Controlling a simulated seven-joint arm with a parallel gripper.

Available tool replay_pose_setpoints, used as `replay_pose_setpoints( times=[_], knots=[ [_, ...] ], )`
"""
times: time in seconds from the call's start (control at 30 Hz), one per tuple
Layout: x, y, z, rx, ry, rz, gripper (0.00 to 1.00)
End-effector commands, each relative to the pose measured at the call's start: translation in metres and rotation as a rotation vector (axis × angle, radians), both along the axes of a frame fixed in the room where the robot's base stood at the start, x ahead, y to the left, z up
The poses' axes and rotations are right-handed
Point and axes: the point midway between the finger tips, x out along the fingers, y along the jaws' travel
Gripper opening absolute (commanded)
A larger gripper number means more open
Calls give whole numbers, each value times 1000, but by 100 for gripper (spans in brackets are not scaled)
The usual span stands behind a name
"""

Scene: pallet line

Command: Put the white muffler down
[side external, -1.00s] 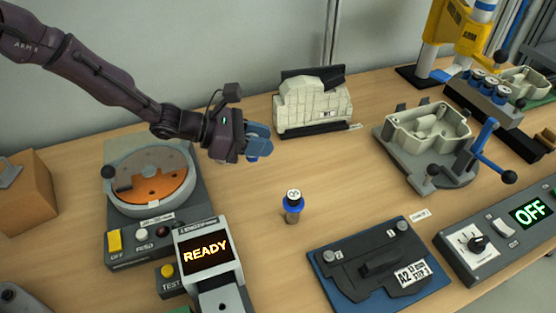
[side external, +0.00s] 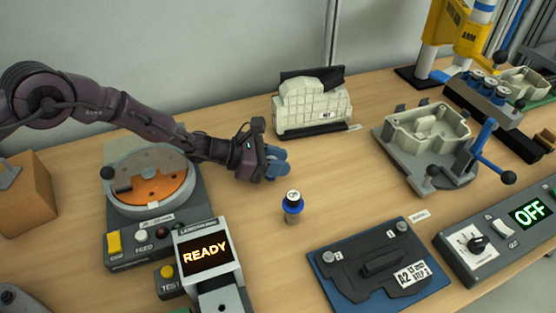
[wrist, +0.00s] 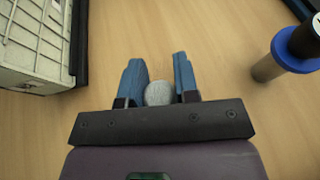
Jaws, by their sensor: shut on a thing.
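My gripper (side external: 277,162) has blue fingers and is low over the wooden table, between the bowl feeder and the cylinder with the blue ring. In the wrist view, the blue fingers (wrist: 160,82) are shut on a small pale grey-white rounded piece, the white muffler (wrist: 160,93). Only its rounded top shows there. In the side view the fingers hide it, so I cannot tell whether it touches the table.
A grey cylinder with a blue ring and black top (side external: 292,207) stands close to my gripper. Behind is a cream slatted housing (side external: 312,103). The bowl feeder (side external: 113,190) is left; a blue-based fixture plate (side external: 345,297) is in front. Bare table (side external: 335,175) lies to the right.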

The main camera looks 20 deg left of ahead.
Motion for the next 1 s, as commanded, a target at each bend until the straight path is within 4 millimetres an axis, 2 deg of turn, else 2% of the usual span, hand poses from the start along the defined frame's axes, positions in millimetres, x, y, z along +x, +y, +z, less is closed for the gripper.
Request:
replay_pose_setpoints(
  times=[0.13, 0.17, 0.2, 0.27, 0.6, 1.0],
  knots=[
    [0, 0, -3, 0, 1, 0, 1],
    [0, 0, -3, 0, 0, 0, 33],
    [0, 0, -3, 0, 0, 0, 42],
    [0, 0, -3, 0, 0, 0, 54],
    [0, 0, 2, 0, -1, 0, 54],
    [-26, 43, 21, -1, 1, 3, 54]
  ],
)
